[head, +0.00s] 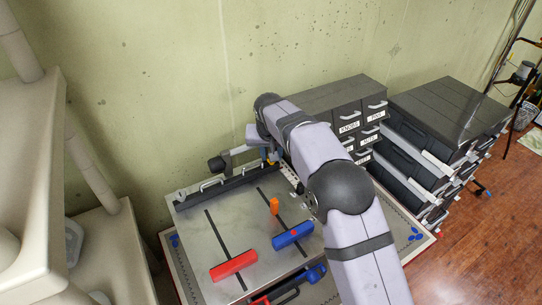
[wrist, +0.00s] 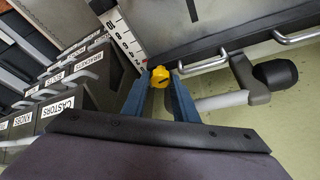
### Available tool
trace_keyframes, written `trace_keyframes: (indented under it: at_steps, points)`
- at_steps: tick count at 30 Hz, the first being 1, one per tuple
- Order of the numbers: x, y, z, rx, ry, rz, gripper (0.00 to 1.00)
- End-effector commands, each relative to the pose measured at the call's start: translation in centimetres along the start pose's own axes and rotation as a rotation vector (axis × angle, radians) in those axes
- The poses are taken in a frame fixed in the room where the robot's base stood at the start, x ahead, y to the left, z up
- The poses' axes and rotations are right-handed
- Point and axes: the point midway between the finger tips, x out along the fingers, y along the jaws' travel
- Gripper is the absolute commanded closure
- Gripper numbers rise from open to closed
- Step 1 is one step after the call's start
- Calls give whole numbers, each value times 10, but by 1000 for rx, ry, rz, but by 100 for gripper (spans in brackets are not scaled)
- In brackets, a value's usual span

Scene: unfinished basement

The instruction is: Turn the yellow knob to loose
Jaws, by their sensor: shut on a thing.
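The yellow knob (wrist: 159,77) shows in the wrist view between the tips of my two blue fingers, with a short dark mark on its face. My gripper (wrist: 161,80) is shut on the knob, one finger on each side. In the head view my gripper (head: 271,157) is at the back edge of the metal bench top, partly hidden by my arm. The knob is too small and covered there to make out clearly. I cannot read any loose or tight marking near it.
A metal bench top (head: 205,226) carries a red handle (head: 233,266), a blue handle (head: 293,235) and an orange piece (head: 274,206). Labelled drawers (head: 349,128) stand behind my arm. A white ruler strip (wrist: 122,37) and a metal bar handle (wrist: 203,64) flank the knob.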

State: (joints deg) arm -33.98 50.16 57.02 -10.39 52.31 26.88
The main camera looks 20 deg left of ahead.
Motion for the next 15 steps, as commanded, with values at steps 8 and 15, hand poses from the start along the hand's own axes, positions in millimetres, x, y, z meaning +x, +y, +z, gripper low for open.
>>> trace_keyframes:
  at_steps: [8,15]
  points:
    - [0,0,0,-23,2,-9,96]
    - [0,0,0,-22,2,-9,56]
